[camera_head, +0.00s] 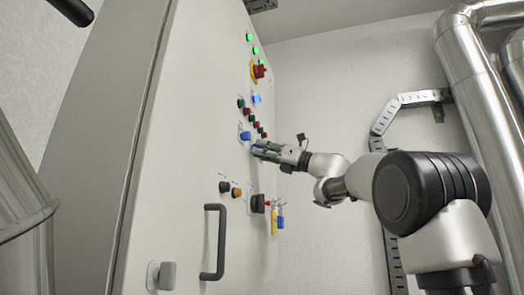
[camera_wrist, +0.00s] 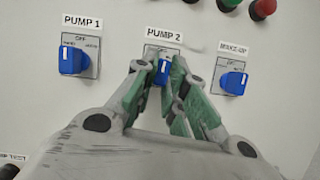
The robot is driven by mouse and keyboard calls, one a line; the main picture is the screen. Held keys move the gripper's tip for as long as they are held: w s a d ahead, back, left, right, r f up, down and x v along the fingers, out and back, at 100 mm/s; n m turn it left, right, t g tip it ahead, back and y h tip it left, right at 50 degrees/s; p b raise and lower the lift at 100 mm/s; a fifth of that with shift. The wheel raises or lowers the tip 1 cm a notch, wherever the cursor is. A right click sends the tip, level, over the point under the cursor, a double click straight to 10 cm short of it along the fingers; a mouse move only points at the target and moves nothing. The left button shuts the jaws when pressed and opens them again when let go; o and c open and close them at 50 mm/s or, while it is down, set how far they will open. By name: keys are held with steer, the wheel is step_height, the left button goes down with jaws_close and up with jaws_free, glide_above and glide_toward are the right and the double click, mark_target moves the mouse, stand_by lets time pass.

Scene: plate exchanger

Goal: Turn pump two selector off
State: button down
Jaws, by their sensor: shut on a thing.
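The pump two selector (camera_wrist: 164,71) is a blue knob under the PUMP 2 label (camera_wrist: 164,33) in the wrist view. Its plate carries OFF at the top, and a white mark shows near the knob's upper part, looking about upright. My gripper (camera_wrist: 160,80) has its grey and green fingers on both sides of this knob and is shut on it. The fingers hide the lower part of the plate and some of the knob. In the head view my gripper (camera_head: 259,150) reaches the panel from the right, covering the selector.
The PUMP 1 selector (camera_wrist: 73,60) is at left and the MAKE-UP selector (camera_wrist: 233,82) close at right. Coloured buttons (camera_wrist: 263,8) sit above. On the cabinet (camera_head: 185,120), a black handle (camera_head: 214,243) and hanging tags (camera_head: 277,221) stand out below. Metal pipes (camera_head: 485,110) are at right.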

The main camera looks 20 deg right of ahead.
steer(key=shift+w+n+g+y, duration=0.1)
steer(key=shift+n+g+y, duration=0.3)
steer(key=shift+n, duration=0.4)
steer(key=c, duration=1.5)
jaws_free()
steer(key=shift+o, duration=0.2)
steer(key=shift+d, duration=0.15)
steer(key=v, duration=1.2)
